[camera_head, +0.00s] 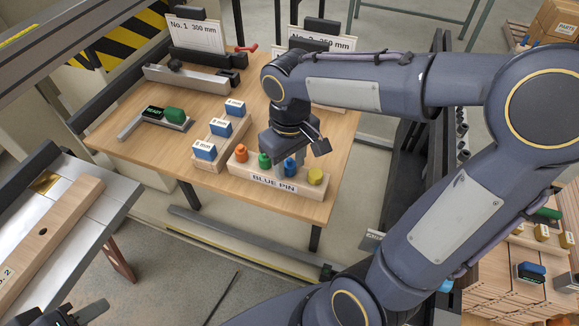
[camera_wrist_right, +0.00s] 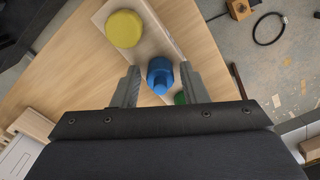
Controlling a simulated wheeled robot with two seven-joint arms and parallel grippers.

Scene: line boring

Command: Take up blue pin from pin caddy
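The pin caddy (camera_head: 312,195) is a wooden block labelled "BLUE PIN" at the front of the wooden table. It holds an orange pin (camera_head: 241,153), a green pin (camera_head: 265,160), the blue pin (camera_head: 290,167) and a yellow pin (camera_head: 316,176). My right gripper (camera_head: 286,168) points down at the blue pin. In the right wrist view the blue pin (camera_wrist_right: 160,75) stands between the two open fingers (camera_wrist_right: 160,90), with a small gap showing on each side. My left gripper (camera_head: 78,316) is only partly in view at the bottom left; its fingers are unclear.
A rack of blue-and-white boxes (camera_head: 204,150) stands just left of the caddy. A bench with a wooden bar (camera_head: 50,232) is at left.

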